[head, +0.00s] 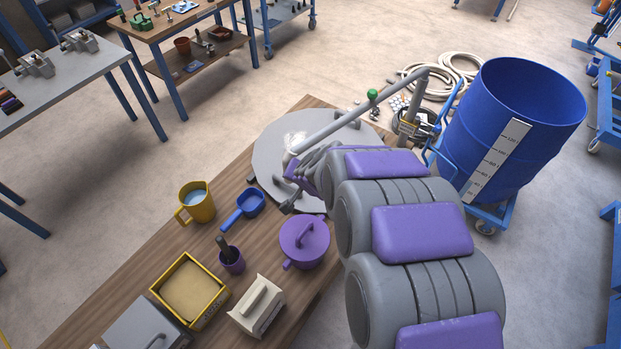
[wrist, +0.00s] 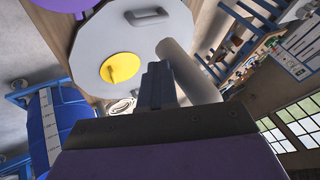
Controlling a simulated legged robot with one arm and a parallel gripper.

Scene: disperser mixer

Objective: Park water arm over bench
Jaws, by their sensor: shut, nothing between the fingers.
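The water arm (head: 345,120) is a grey pipe with a green knob (head: 373,95). It runs from an upright post (head: 415,100) beside the blue drum to the left, and its free end lies above a round grey lid (head: 268,160) on the wooden bench (head: 150,265). My gripper (wrist: 158,72) is shut and empty. In the wrist view its fingers are together in front of the grey lid (wrist: 110,45), close beside a grey pipe (wrist: 185,65). I cannot tell whether they touch the pipe. In the head view my arm partly hides the gripper and lid.
A blue drum (head: 515,125) stands on a wheeled base at the right. The bench front holds a yellow jug (head: 197,203), a blue scoop (head: 243,208), a purple lidded pot (head: 304,242) and a yellow box (head: 190,290). A coiled hose (head: 455,68) lies behind on the floor.

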